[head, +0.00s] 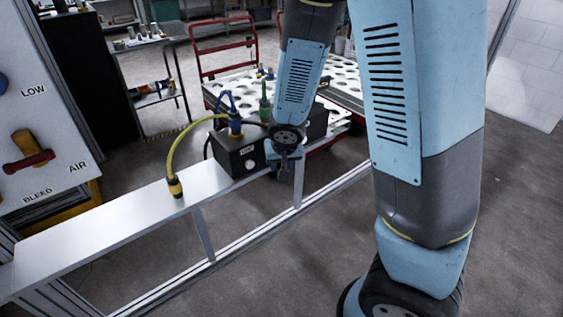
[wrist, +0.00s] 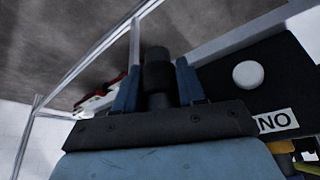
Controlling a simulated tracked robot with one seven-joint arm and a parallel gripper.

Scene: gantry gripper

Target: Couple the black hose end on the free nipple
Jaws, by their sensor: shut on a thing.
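My gripper (head: 286,163) is at the right end of the beam, just right of the black box, partly hidden by its own wrist. In the wrist view its two blue fingers (wrist: 156,88) are shut on the black hose end (wrist: 157,70), a dark ribbed cylinder. The black box (head: 238,152) carries a white round button (wrist: 249,74) and a white label. A blue hose end (head: 235,122) stands on top of the box. A green hose end (head: 265,108) shows behind it. I cannot make out the free nipple in either view.
The box stands on a long metal beam (head: 110,218). A yellow hose end (head: 175,187) stands upright on the beam, its hose arching toward the box. Red-framed carts (head: 222,47) stand behind. Floor at right is clear.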

